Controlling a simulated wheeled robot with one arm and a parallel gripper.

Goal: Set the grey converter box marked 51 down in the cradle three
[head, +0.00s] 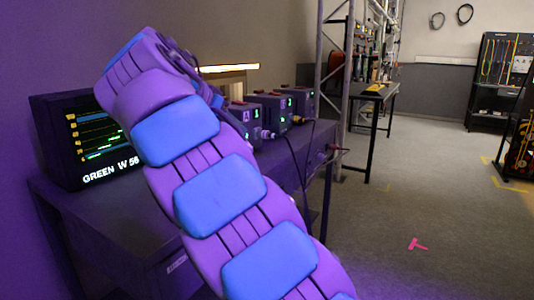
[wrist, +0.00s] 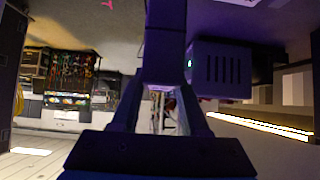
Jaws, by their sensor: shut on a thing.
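My gripper (wrist: 165,85) shows in the wrist view, its two dark fingers closed on a dark, straight-sided block. I take this block to be the converter box (wrist: 165,40), held between the fingertips and reaching up to the picture's top edge. No marking 51 can be read on it, and its far side is hidden. In the head view my purple and blue arm hides the gripper and what it holds. I cannot pick out cradle three in either view.
A dark bench (head: 300,148) carries a monitor (head: 85,140) reading "GREEN W 56" and several boxes with green lights (head: 270,112). Cables hang by its right end. One vented box (wrist: 222,70) is close right of the fingers in the wrist view. Open floor (head: 430,200) lies right.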

